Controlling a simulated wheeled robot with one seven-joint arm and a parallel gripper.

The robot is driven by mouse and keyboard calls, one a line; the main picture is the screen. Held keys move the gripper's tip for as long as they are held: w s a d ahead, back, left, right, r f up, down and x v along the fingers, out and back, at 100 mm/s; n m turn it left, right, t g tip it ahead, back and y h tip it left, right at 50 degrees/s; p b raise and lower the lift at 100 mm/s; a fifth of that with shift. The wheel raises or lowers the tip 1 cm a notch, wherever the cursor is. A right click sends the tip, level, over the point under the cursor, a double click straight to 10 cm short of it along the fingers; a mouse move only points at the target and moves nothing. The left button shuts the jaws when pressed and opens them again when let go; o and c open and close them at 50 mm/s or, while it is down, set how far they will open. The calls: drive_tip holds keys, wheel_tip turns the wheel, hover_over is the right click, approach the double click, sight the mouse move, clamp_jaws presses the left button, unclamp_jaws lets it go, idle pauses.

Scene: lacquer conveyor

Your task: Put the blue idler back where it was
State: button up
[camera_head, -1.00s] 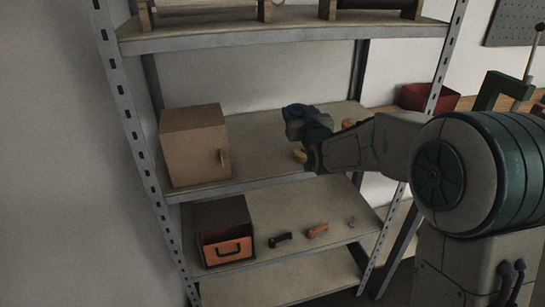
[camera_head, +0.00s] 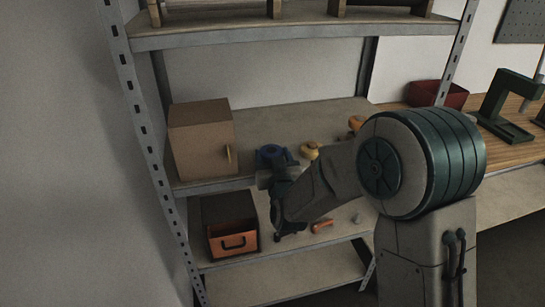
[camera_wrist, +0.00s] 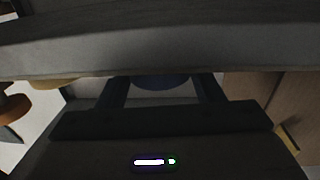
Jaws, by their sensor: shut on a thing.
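The blue idler (camera_head: 270,154) is at the front of the middle shelf (camera_head: 285,122), just right of the brown box. My gripper (camera_head: 274,168) is shut on it from the front. In the wrist view the dark blue idler (camera_wrist: 162,82) shows between my two fingers, partly hidden by a grey slab across the top. I cannot tell whether the idler touches the shelf. A yellow idler (camera_head: 310,150) stands to its right, and an orange one (camera_head: 356,123) stands farther right, partly hidden by my arm.
The brown box (camera_head: 202,140) with a yellow handle stands close on the left. The lower shelf holds an orange-fronted drawer box (camera_head: 233,243) and an orange handle-like piece (camera_head: 322,226). An upper shelf (camera_head: 300,32) is overhead. A red bin (camera_head: 437,94) is on the bench at right.

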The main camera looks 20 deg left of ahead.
drive_tip(key=shift+f, duration=0.3)
drive_tip(key=o, duration=1.1)
drive_tip(key=shift+b, duration=0.3)
drive_tip(key=shift+r, duration=0.1)
drive_tip(key=shift+r+p, duration=0.2)
drive_tip(key=shift+p, duration=0.25)
drive_tip(key=b+v, duration=0.2)
drive_tip(key=v, duration=1)
drive_tip(key=shift+f, duration=0.15)
